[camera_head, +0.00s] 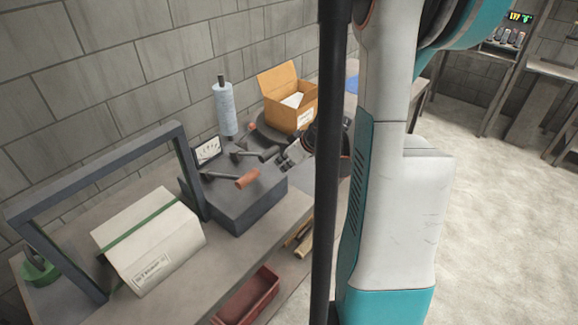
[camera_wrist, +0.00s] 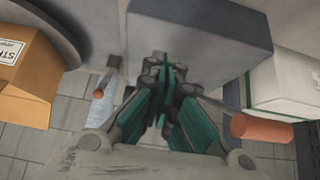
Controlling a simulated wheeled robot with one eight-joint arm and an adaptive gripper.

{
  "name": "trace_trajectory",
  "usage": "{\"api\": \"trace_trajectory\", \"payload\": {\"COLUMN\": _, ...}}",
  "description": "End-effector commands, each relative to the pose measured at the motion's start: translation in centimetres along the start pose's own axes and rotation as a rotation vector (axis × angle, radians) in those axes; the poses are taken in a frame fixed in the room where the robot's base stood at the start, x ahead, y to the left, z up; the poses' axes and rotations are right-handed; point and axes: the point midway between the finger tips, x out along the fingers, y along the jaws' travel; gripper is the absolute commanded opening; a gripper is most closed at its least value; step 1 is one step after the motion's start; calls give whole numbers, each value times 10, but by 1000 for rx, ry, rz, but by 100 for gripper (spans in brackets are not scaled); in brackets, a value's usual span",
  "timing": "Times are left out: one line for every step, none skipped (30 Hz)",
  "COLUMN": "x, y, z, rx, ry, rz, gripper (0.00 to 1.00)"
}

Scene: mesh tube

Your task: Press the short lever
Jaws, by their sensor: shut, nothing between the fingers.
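A grey machine box (camera_head: 238,207) stands on the bench and also fills the top of the wrist view (camera_wrist: 205,25). The short lever, thin with a small orange ball end (camera_wrist: 98,93), is left of my gripper in the wrist view; its ball shows near the blue roll in the head view (camera_head: 252,127). A longer lever has a thick orange handle (camera_head: 248,178), at right in the wrist view (camera_wrist: 262,128). My gripper (camera_wrist: 164,72) is shut and empty, between the two levers in the wrist view and apart from the short lever's ball. It is partly hidden in the head view (camera_head: 291,156).
A white box with green tape (camera_head: 150,240) and a dark frame (camera_head: 100,165) stand to the left. An open cardboard box (camera_head: 291,103) and a blue roll (camera_head: 225,110) stand behind. A dial (camera_head: 207,149) sits by the machine. A red tray (camera_head: 247,297) is below.

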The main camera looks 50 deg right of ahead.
Motion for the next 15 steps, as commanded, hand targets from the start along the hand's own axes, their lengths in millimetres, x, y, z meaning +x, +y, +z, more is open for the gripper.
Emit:
{"api": "trace_trajectory", "payload": {"x": -13, "y": 2, "z": 7, "rx": 7, "ry": -1, "rz": 5, "gripper": 0}}
{"api": "trace_trajectory", "payload": {"x": -18, "y": 2, "z": 10, "rx": 6, "ry": -1, "rz": 5, "gripper": 0}}
{"api": "trace_trajectory", "payload": {"x": -25, "y": 1, "z": 13, "rx": 7, "ry": -1, "rz": 5, "gripper": 0}}
{"api": "trace_trajectory", "payload": {"x": -30, "y": 2, "z": 15, "rx": 8, "ry": -1, "rz": 4, "gripper": 0}}
{"api": "trace_trajectory", "payload": {"x": -36, "y": 2, "z": 18, "rx": 7, "ry": -1, "rz": 4, "gripper": 0}}
{"api": "trace_trajectory", "payload": {"x": -43, "y": 1, "z": 21, "rx": 7, "ry": 0, "rz": 5, "gripper": 0}}
{"api": "trace_trajectory", "payload": {"x": -48, "y": 2, "z": 23, "rx": 8, "ry": 0, "rz": 5, "gripper": 0}}
{"api": "trace_trajectory", "payload": {"x": -53, "y": 2, "z": 26, "rx": 7, "ry": -1, "rz": 5, "gripper": 0}}
{"api": "trace_trajectory", "payload": {"x": -60, "y": 1, "z": 29, "rx": 7, "ry": -1, "rz": 4, "gripper": 0}}
{"api": "trace_trajectory", "payload": {"x": -64, "y": 1, "z": 31, "rx": 7, "ry": -1, "rz": 5, "gripper": 0}}
{"api": "trace_trajectory", "payload": {"x": -68, "y": 1, "z": 33, "rx": 6, "ry": -1, "rz": 4, "gripper": 0}}
{"api": "trace_trajectory", "payload": {"x": -73, "y": 1, "z": 35, "rx": 6, "ry": -1, "rz": 5, "gripper": 0}}
{"api": "trace_trajectory", "payload": {"x": -76, "y": 1, "z": 36, "rx": 6, "ry": -1, "rz": 5, "gripper": 0}}
{"api": "trace_trajectory", "payload": {"x": -78, "y": 1, "z": 38, "rx": 6, "ry": -1, "rz": 4, "gripper": 0}}
{"api": "trace_trajectory", "payload": {"x": -81, "y": 1, "z": 39, "rx": 6, "ry": -1, "rz": 3, "gripper": 0}}
